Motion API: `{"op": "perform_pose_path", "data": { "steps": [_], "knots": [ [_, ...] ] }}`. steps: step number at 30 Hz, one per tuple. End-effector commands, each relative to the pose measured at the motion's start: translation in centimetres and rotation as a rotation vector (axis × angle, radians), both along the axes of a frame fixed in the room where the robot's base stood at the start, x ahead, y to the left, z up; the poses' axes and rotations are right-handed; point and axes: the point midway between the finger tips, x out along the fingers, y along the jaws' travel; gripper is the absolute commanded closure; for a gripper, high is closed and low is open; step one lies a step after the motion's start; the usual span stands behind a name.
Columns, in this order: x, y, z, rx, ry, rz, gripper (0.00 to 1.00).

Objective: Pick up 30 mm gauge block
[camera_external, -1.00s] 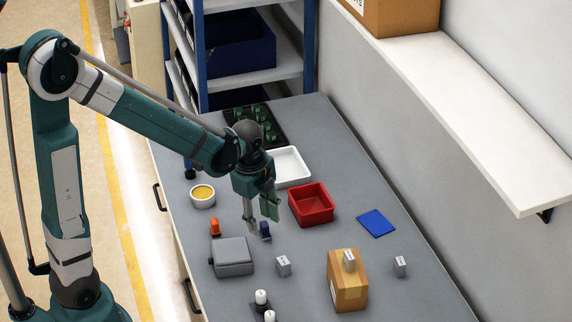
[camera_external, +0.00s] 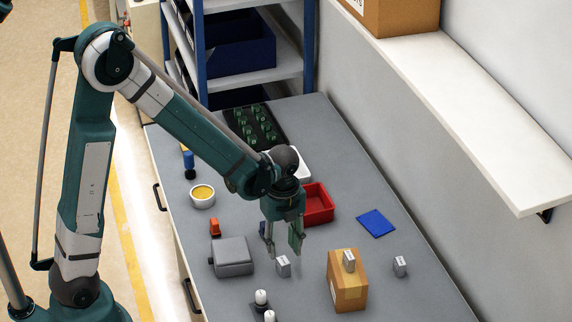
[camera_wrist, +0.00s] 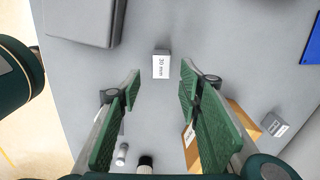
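The 30 mm gauge block (camera_external: 283,266) is a small grey block standing on the grey bench. Its white label reads "30 mm" in the wrist view (camera_wrist: 161,66). My gripper (camera_external: 283,246) is above it, pointing down, and its green-padded fingers are apart and empty. In the wrist view the block shows between the two fingertips (camera_wrist: 159,80), apart from both.
A grey case (camera_external: 232,257) lies left of the block, and the cardboard box (camera_external: 346,290) stands to its right. Black-and-white cylindrical pieces (camera_external: 262,298) stand in front. A red bin (camera_external: 318,205), a blue sheet (camera_external: 376,223) and a yellow-filled bowl (camera_external: 202,196) are farther back.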

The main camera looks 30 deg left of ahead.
Motion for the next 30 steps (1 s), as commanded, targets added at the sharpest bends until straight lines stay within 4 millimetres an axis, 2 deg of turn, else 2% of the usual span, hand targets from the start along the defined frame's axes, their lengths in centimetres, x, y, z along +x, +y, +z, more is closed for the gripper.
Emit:
{"op": "perform_pose_path", "data": {
  "steps": [5,15,30],
  "knots": [
    [0.0,0.0,-0.3,0.000,0.000,0.001,0.65],
    [0.0,0.0,-2.4,0.000,0.000,0.001,0.65],
    [0.1,0.0,-2.8,0.000,0.000,0.001,0.65]
  ]
}}
